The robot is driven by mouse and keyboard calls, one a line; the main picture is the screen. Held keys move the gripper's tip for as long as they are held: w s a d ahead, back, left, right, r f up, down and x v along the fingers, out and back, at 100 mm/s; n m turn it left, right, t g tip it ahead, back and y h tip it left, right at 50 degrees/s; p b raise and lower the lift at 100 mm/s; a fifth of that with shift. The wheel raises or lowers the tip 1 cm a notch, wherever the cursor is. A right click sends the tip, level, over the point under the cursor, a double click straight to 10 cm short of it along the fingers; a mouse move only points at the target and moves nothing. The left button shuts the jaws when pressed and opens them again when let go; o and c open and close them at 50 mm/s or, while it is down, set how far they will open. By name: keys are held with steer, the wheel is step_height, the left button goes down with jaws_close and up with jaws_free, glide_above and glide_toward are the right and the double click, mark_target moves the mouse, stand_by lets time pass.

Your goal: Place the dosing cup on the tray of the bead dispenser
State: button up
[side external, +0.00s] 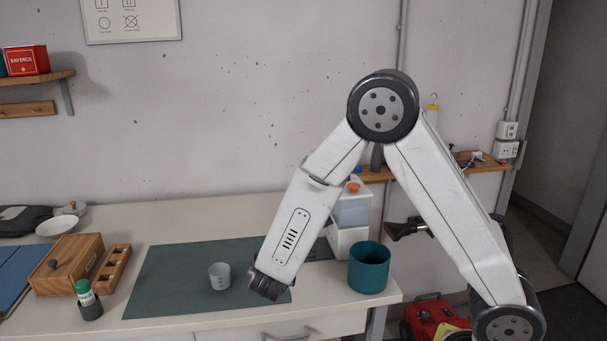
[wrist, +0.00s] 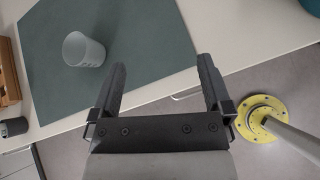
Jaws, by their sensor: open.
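The dosing cup (side external: 219,276) is a small whitish cup standing upright on the dark green mat (side external: 165,282). In the wrist view the cup (wrist: 83,50) is up and to the left of my gripper (wrist: 160,75), apart from it. My gripper is open, with nothing between its fingers. In the side view its fingers are hidden at the end of the arm, right of the cup. The bead dispenser (side external: 351,208), a clear and white box with an orange knob, stands behind my arm. Its tray is hidden by my arm.
A teal bin (side external: 369,268) stands at the table's right front. A green-capped bottle (side external: 88,300), a wooden box (side external: 66,265) and a wooden compartment tray (side external: 112,269) stand left of the mat. The mat around the cup is clear.

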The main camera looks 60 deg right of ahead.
steer(key=s+a+r+m+g+y, duration=0.1)
steer(key=s+m+g+y, duration=0.1)
steer(key=s+m+y, duration=0.2)
steer(key=s+a+r+m+g+y, duration=0.1)
steer(key=s+m+y, duration=0.3)
steer(key=s+m, duration=0.6)
steer(key=r+m, duration=0.1)
steer(key=m, duration=0.8)
steer(key=shift+a+g, duration=0.2)
steer(key=shift+g, duration=0.2)
steer(key=m+y, duration=0.3)
steer(key=m, duration=2.3)
glide_above(220, 277)
steer(key=s+d, duration=0.2)
steer(key=d, duration=0.1)
step_height(220, 277, down, 2)
steer(key=f, duration=0.1)
steer(key=shift+w+d+r+m+t, duration=0.15)
steer(key=shift+w+m, duration=0.1)
steer(key=shift+w, duration=0.2)
steer(key=shift+w+d+f+m+t, duration=0.15)
steer(key=shift+w+m, duration=0.1)
steer(key=shift+w, duration=0.15)
